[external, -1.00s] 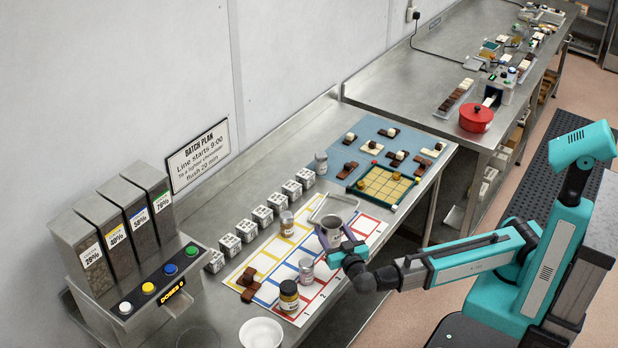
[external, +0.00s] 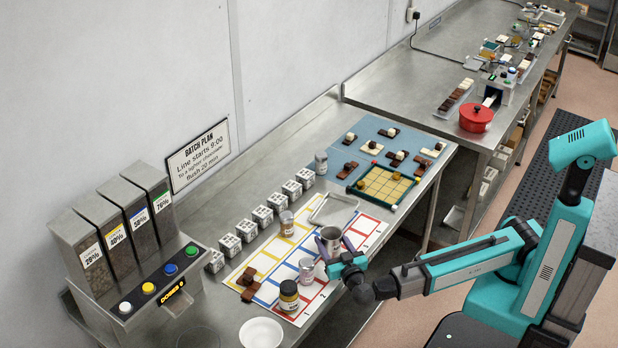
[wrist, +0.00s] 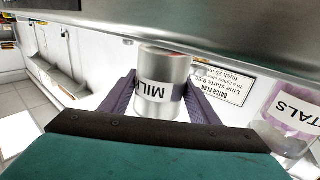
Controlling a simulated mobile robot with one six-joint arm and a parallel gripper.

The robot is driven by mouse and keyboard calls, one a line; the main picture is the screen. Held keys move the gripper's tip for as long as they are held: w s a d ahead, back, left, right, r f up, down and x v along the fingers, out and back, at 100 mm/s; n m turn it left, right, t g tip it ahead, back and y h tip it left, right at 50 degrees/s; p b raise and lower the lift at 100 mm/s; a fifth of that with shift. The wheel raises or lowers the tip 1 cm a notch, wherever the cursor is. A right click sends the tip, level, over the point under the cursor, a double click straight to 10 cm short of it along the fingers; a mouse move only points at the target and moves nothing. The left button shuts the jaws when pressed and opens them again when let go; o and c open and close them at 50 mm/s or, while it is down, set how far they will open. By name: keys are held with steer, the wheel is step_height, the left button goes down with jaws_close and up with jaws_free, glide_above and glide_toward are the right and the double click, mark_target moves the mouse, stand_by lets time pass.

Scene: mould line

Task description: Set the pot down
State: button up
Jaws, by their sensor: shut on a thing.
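My gripper (external: 332,242) is shut on a grey metal pot (external: 330,235). It holds the pot over or at the right part of the coloured, numbered sheet (external: 369,228) on the steel bench. The pot looks close to upright in the external view. Whether its base touches the sheet is hidden by the gripper.
A shallow tray (external: 333,210) lies just behind the pot. A white bowl (external: 261,333) and the green-framed grid (external: 383,186) flank the sheet.

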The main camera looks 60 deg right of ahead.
steer(key=shift+f, duration=0.5)
steer(key=shift+f, duration=0.15)
steer(key=o, duration=1.2)
steer(key=shift+c, duration=0.2)
steer(key=shift+p, duration=0.6)
steer(key=shift+s+a+f, duration=0.1)
steer(key=shift+s+a, duration=0.1)
steer(key=shift+s, duration=0.05)
steer(key=b+v, duration=0.1)
steer(key=v, duration=0.3)
steer(key=b+v, duration=0.1)
steer(key=v, duration=0.3)
steer(key=b+v, duration=0.1)
steer(key=v, duration=0.3)
steer(key=shift+r, duration=0.25)
steer(key=shift+s+a, duration=0.3)
steer(key=shift+s, duration=0.2)
steer(key=shift+o, duration=0.5)
